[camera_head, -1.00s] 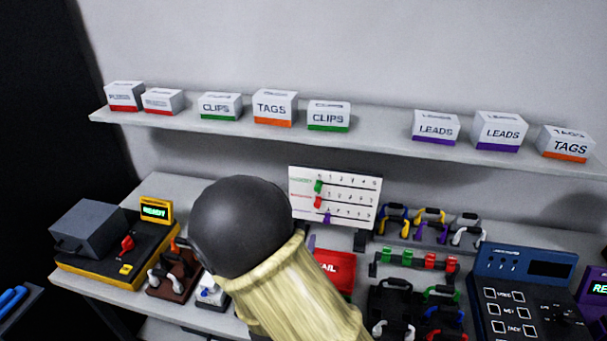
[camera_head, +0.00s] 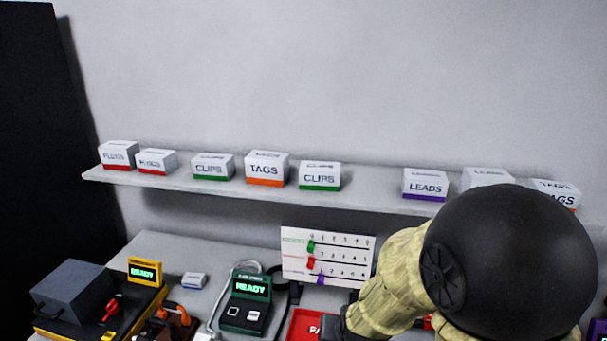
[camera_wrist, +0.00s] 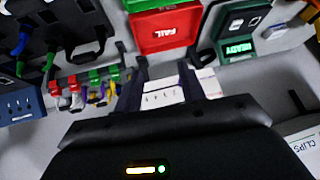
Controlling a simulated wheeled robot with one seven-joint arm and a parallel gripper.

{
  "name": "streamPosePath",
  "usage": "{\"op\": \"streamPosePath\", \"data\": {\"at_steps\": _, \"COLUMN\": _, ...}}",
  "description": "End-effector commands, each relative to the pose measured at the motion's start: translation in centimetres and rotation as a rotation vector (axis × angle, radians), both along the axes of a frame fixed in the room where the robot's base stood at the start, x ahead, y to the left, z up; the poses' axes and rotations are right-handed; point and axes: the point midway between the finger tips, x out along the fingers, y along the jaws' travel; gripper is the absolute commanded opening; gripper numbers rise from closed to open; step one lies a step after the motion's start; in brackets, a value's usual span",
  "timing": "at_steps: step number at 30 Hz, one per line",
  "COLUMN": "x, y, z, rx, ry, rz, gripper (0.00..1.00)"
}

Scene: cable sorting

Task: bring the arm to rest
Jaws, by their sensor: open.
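My gripper (camera_wrist: 163,72) shows in the wrist view with its two dark fingers apart and nothing between them held. The white chart board (camera_wrist: 165,93) lies in view behind the gap between the fingers. In the head view my arm, with a tan sleeve and a large black joint, covers the right part of the bench. The gripper's fingers cannot be made out there.
A shelf (camera_head: 370,198) with several labelled boxes runs above the bench. The red FAIL bin (camera_wrist: 165,32), green READY device (camera_wrist: 237,45), connector rack (camera_wrist: 85,82) and yellow-black station (camera_head: 95,310) stand on the bench. A black case (camera_wrist: 60,25) is at upper left in the wrist view.

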Motion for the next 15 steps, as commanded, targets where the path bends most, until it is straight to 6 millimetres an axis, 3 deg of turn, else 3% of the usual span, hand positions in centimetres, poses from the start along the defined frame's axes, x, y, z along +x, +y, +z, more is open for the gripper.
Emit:
{"op": "streamPosePath", "data": {"at_steps": 9, "x": -7.4, "y": -6.5, "z": 1.6, "rx": -0.085, "ry": 0.292, "rz": 0.070, "gripper": 0.40}}
{"op": "streamPosePath", "data": {"at_steps": 15, "x": -8.7, "y": -7.3, "z": 1.8, "rx": -0.104, "ry": 0.341, "rz": 0.080, "gripper": 0.40}}
